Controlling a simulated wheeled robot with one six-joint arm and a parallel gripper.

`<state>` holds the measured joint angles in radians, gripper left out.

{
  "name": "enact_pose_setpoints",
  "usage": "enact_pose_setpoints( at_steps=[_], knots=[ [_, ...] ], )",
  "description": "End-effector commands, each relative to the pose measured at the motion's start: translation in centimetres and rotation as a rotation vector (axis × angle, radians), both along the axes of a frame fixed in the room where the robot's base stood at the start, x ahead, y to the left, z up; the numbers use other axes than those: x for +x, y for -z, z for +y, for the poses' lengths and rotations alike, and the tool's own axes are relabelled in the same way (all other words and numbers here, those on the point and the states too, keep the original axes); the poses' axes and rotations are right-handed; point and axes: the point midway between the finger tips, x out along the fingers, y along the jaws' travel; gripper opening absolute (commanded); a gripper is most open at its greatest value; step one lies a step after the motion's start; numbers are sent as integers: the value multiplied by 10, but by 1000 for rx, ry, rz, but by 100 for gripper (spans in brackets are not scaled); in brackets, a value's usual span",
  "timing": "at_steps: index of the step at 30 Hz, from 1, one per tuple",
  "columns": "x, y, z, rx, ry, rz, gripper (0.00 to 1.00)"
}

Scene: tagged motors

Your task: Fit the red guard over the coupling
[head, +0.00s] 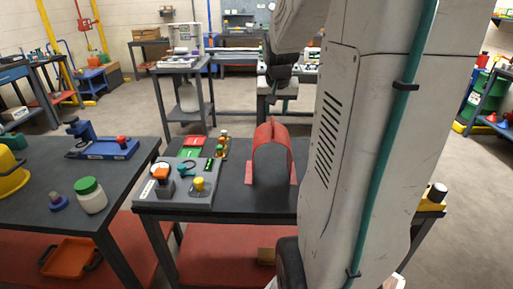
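The red guard (272,150) is an arched shell with a ridge on top and small side flanges. It stands upright on the dark bench top, just left of my large white arm link. My gripper (279,93) hangs in the upper middle, beyond and above the guard in the picture and apart from it. It is small and dark against the far bench, so whether its fingers are open or shut is unclear. I cannot make out the coupling; my arm hides much of the scene to the right.
Left of the guard, a grey control box (178,184) carries buttons and a yellow knob. Red and green tags (193,147) and brass fittings (222,143) lie behind it. A left bench (40,195) holds a blue vise (103,148) and a white jar (90,198).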

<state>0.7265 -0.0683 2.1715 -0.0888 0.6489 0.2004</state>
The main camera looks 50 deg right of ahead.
Motion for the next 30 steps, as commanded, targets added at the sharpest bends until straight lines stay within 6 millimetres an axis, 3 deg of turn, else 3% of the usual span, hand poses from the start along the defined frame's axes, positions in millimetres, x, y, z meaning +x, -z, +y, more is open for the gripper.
enact_pose_setpoints(
  at_steps=[15,24,28,30],
  knots=[
    [25,59,-19,4,-1,4,35],
    [27,64,-21,2,-2,1,35],
    [27,64,-21,2,-2,1,1],
    [27,64,-21,2,-2,1,0]
  ],
)
